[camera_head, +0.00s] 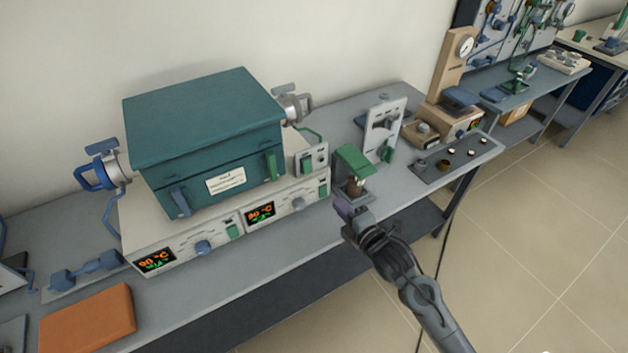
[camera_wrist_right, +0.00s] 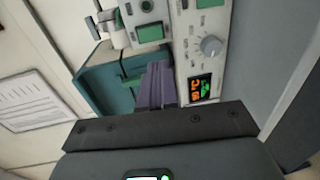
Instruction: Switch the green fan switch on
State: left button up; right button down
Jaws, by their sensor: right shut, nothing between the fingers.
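Several green switches show and I cannot read which one is the fan switch. In the head view one green switch (camera_head: 306,165) is on a small upright box right of the teal furnace (camera_head: 203,118). Other green switches are on the white control panel, one at its right end (camera_head: 323,190) and one near its middle (camera_head: 233,230). My right gripper (camera_head: 344,208) is shut and empty, right of the panel's end. In the right wrist view its purple fingers (camera_wrist_right: 155,86) are together, with a green rocker (camera_wrist_right: 149,33) above them. My left gripper is not in view.
A green-topped stand (camera_head: 352,160) is just behind my right gripper. A white upright panel with a green lever (camera_head: 388,152) stands farther right, beside a dark tray (camera_head: 455,160). An orange block (camera_head: 87,318) lies at the bench's front left. The front bench strip is clear.

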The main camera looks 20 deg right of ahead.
aim_at(308, 173)
jog(key=shift+w, duration=0.15)
jog(key=b+x, duration=0.3)
jog(key=x, duration=1)
jog(key=shift+w+a+f, duration=0.1)
jog(key=shift+w+a, duration=0.05)
jog(key=shift+w, duration=0.2)
